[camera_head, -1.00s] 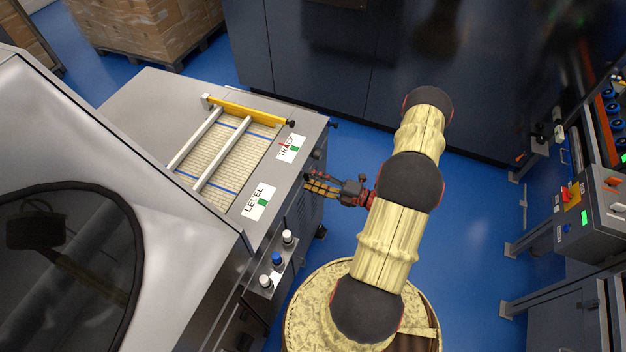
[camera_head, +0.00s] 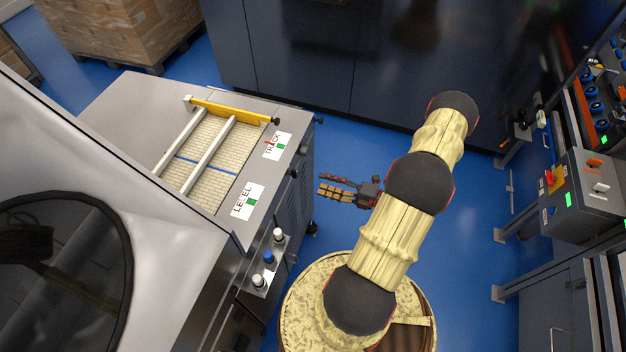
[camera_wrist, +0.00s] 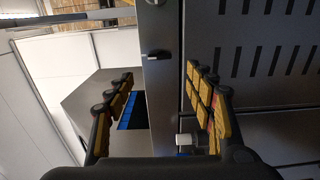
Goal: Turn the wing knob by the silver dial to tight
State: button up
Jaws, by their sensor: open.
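My gripper (camera_head: 322,184) is open and empty, its fingers pointing left at the side of the grey machine (camera_head: 150,92), with a gap of blue floor between. In the wrist view, my gripper (camera_wrist: 160,72) has its two yellow-padded fingers spread. Ahead of and between them, a small dark knob (camera_wrist: 155,56) sticks out from the machine's edge. In the head view, dark knobs sit along that side, one near the LEVEL and TRACK labels (camera_head: 294,173) and one at the far corner (camera_head: 319,121). I cannot tell which is the wing knob. No silver dial can be made out.
A bracket with white and blue buttons (camera_head: 268,257) juts from the machine's near side. A dark cabinet (camera_head: 300,60) stands behind. A control box with coloured switches (camera_head: 580,195) is at the right. Blue floor (camera_head: 480,215) is clear between.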

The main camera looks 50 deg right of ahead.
jog(key=shift+v, duration=1.25)
